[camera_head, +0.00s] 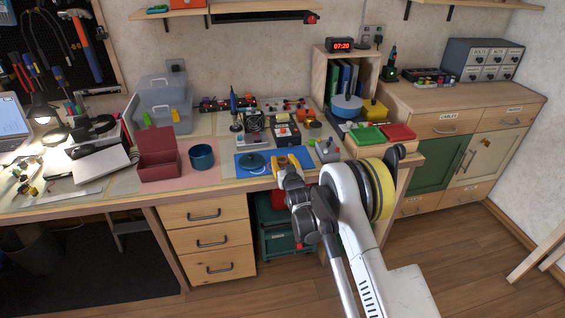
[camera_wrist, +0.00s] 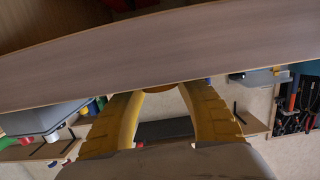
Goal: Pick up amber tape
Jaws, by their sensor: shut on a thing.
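My gripper (camera_head: 287,161), with yellow fingers, is at the front edge of the desk, beside the blue mat. In the wrist view my gripper (camera_wrist: 160,92) has its two curved fingers around a small amber piece, which I take to be the amber tape (camera_wrist: 158,88). Only a sliver of it shows between the fingertips; the rest is hidden behind a broad wooden surface edge. In the head view the amber tape (camera_head: 282,161) is a small brownish patch between the fingers. Whether it touches the desk I cannot tell.
A blue cup (camera_head: 202,157) and an open red box (camera_head: 158,160) stand further left. Green (camera_head: 366,137) and red trays (camera_head: 398,132) are at the right. Several devices crowd behind.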

